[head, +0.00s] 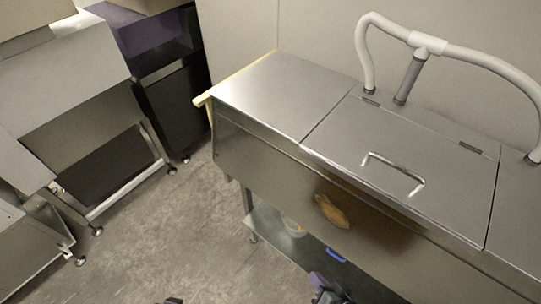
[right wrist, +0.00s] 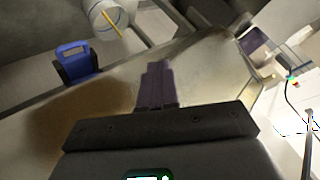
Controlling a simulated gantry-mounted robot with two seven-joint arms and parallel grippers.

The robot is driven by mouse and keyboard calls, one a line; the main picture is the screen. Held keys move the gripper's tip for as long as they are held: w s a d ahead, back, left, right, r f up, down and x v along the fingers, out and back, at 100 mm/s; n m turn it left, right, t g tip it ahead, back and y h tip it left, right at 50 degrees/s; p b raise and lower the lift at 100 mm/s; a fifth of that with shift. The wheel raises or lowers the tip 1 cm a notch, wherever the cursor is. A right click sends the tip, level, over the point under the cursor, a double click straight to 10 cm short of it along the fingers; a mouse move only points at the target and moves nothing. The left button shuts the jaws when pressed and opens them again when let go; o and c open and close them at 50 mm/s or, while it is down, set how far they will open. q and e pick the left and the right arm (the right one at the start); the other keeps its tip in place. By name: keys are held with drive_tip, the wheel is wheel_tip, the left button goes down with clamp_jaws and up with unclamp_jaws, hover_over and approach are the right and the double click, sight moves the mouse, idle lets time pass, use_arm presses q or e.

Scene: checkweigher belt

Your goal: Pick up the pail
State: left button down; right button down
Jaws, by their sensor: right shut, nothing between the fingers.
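A white pail (head: 293,227) with a thin yellow strip, seemingly its handle, stands on the low shelf under the steel counter. The counter's front edge hides most of it in the head view. In the right wrist view the pail (right wrist: 112,17) shows at the top, cut off by the frame. My right gripper (head: 327,289) is at the bottom of the head view, in front of the counter and apart from the pail. In the right wrist view its purple fingers (right wrist: 156,84) are together and empty. A small dark tip at the bottom edge (head: 173,300) may be my left gripper.
A blue-handled thing (head: 337,255) lies on the shelf to the right of the pail; it also shows in the wrist view (right wrist: 72,50). The steel counter (head: 277,95) overhangs the shelf. A tan oval (head: 332,211) shows on its front. The floor (head: 180,230) at left is clear.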

drive_tip(key=s+d+r+n+g+h, duration=0.1)
drive_tip(key=d+r+h, duration=0.1)
drive_tip(key=d, duration=0.4)
drive_tip(key=shift+s+d+g+h+b, duration=0.2)
drive_tip(key=shift+s+g+h+b, duration=0.1)
drive_tip(key=shift+s+g+h, duration=0.15)
drive_tip(key=c, duration=1.7)
unclamp_jaws()
drive_tip(key=s+d+n+g, duration=0.1)
drive_tip(key=s, duration=0.1)
drive_tip(key=s+n+g+h, duration=0.1)
drive_tip(key=s, duration=0.1)
drive_tip(key=s+d+f+n+g, duration=0.1)
drive_tip(key=s+g, duration=0.1)
drive_tip(key=shift+d+n, duration=0.35)
drive_tip(key=shift+n, duration=0.05)
drive_tip(key=o, duration=0.6)
drive_tip(key=shift+f+n, duration=0.1)
drive_tip(key=shift+n, duration=0.2)
drive_tip(key=shift+o, duration=0.2)
